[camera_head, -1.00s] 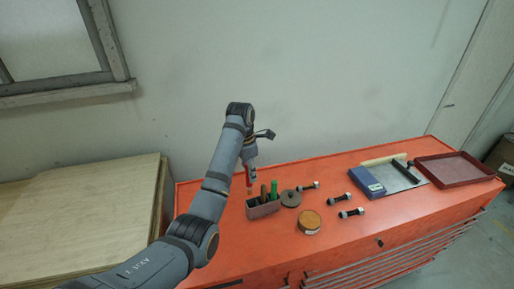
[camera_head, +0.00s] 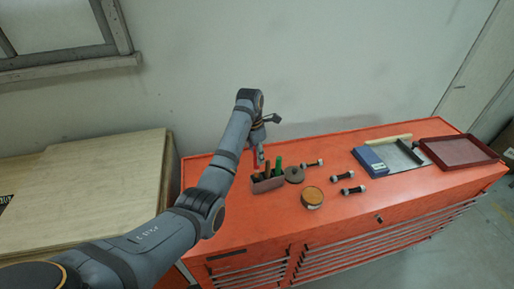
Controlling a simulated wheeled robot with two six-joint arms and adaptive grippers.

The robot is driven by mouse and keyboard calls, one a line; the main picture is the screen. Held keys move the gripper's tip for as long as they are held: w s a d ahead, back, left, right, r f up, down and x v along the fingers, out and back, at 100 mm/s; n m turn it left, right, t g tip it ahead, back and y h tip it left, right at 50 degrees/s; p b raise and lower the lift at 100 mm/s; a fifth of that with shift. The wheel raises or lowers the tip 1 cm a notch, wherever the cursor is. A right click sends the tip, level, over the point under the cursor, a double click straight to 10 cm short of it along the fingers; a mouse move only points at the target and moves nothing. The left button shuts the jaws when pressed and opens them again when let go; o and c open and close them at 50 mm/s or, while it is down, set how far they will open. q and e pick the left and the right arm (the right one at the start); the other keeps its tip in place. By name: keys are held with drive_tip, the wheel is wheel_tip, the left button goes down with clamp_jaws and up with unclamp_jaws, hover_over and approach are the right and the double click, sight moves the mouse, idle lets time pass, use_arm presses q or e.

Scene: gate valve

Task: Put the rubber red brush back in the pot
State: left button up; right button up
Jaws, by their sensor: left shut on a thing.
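My left gripper (camera_head: 259,147) is just above the pot's left part, shut on the red brush (camera_head: 259,158). The brush hangs roughly upright. Its lower end is by the pot's tools, and I cannot tell whether it is inside the pot or just above it. My forearm hides part of the area to the left of the pot. My right gripper is not in view.
A grey disc (camera_head: 294,175), a round orange-topped tin (camera_head: 312,196) and several bolts (camera_head: 342,176) lie right of the pot. Further right are a blue box (camera_head: 370,161), a metal plate and a dark red tray (camera_head: 459,151). A wall stands behind the cabinet.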

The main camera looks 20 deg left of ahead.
sight(257, 166)
use_arm(q)
drive_tip(key=shift+f, duration=3)
drive_tip(key=o, duration=1.4)
drive_tip(key=shift+r, duration=0.1)
drive_tip(key=r, duration=0.7)
drive_tip(key=shift+s+a+r, duration=0.15)
drive_tip(key=shift+a+r, duration=0.05)
drive_tip(key=shift+a, duration=0.05)
